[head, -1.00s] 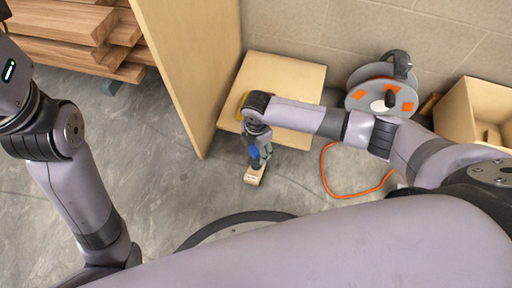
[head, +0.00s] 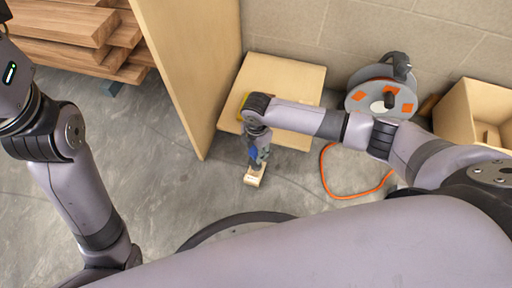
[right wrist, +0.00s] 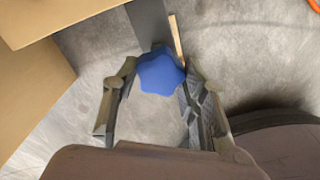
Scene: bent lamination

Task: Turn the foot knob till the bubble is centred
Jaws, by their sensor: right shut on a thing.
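The blue lobed foot knob (right wrist: 160,72) sits between the two fingers of my right gripper (right wrist: 158,80) in the right wrist view. The gripper is shut on it. In the head view the right gripper (head: 260,152) points down near the floor, and only a bit of the blue knob (head: 253,155) shows. A pale wooden block (head: 255,176) lies on the floor just below it. A small yellow thing (head: 244,101) shows beside my wrist at the board's edge; most of it is hidden. No bubble can be made out. My left gripper is outside the view.
A pale wooden board (head: 287,75) lies behind the gripper, beside a tall upright panel (head: 190,60). A cable reel (head: 383,95) with an orange cable (head: 328,178) stands at right, near an open box (head: 470,105). Stacked planks (head: 70,30) are at upper left.

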